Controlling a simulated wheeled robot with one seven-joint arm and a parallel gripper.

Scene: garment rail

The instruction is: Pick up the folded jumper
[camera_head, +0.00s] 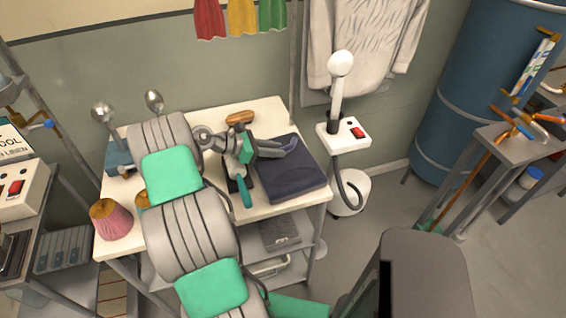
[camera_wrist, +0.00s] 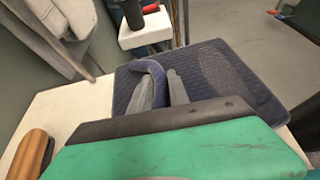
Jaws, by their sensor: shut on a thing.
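The folded jumper (camera_head: 292,178) is a dark navy, flat, squarish bundle on the right part of the white table top. It also shows in the wrist view (camera_wrist: 235,75), with a ribbed surface. My gripper (camera_head: 288,148) reaches over the jumper's far left part. In the wrist view, my gripper's grey fingers (camera_wrist: 160,88) are shut on a raised fold of the jumper, which curls up around the fingertips. The rest of the jumper appears to lie flat on the table. My green and black gripper body hides its near part in the wrist view.
A wooden-backed brush (camera_head: 240,117) lies on the white table (camera_head: 265,108) behind my wrist. A white steamer unit (camera_head: 344,133) stands just beyond the right edge. A pale garment (camera_head: 362,45) hangs behind it.

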